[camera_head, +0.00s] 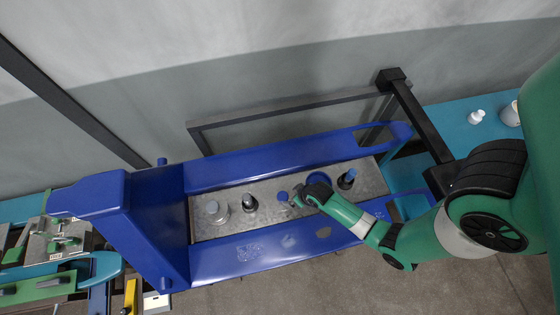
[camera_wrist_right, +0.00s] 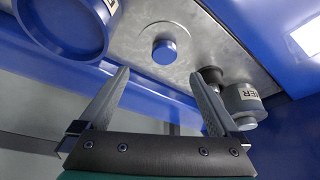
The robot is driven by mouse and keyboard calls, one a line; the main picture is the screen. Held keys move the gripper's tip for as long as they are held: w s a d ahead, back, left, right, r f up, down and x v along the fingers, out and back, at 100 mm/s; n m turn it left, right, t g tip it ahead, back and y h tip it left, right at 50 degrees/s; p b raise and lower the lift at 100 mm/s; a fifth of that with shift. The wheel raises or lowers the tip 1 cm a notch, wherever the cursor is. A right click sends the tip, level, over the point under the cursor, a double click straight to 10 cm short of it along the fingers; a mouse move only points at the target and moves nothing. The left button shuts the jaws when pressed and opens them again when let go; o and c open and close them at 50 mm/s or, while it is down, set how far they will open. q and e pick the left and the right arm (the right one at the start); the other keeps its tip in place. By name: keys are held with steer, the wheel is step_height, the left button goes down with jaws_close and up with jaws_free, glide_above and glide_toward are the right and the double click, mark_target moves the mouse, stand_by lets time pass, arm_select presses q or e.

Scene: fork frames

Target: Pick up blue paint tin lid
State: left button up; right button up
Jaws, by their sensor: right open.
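A small round blue lid (camera_head: 283,196) lies flat on the grey metal tray surface (camera_head: 265,188). In the right wrist view the lid (camera_wrist_right: 165,51) is just beyond my right gripper's fingertips, roughly centred between them. My right gripper (camera_wrist_right: 160,82) is open and empty, its two fingers spread apart. In the head view my right gripper (camera_head: 297,198) is just right of the small lid. A larger blue round tin (camera_head: 319,178), with a raised rim, is partly hidden behind my right gripper; in the wrist view it is at the upper left (camera_wrist_right: 72,25). My left gripper is out of view.
A grey tin (camera_head: 217,212) and a dark, smaller container (camera_head: 250,203) stand left on the tray. A blue-topped container (camera_head: 347,179) stands at the tray's right end. High blue side rails (camera_head: 270,165) border the tray along both long sides.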

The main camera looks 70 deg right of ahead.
steer(key=b, duration=0.6)
glide_above(283, 196)
steer(key=s, duration=0.3)
steer(key=f, duration=0.6)
steer(key=shift+a+f, duration=0.1)
steer(key=shift+a, duration=0.3)
steer(key=shift+w+f, duration=0.1)
steer(key=shift+w, duration=0.05)
steer(key=b+x, duration=0.1)
steer(key=x, duration=0.1)
steer(key=w+b+x, duration=0.1)
steer(key=b+x, duration=0.1)
steer(key=x, duration=0.1)
steer(key=shift+a, duration=0.15)
steer(key=shift+r, duration=0.25)
steer(key=c, duration=1.5)
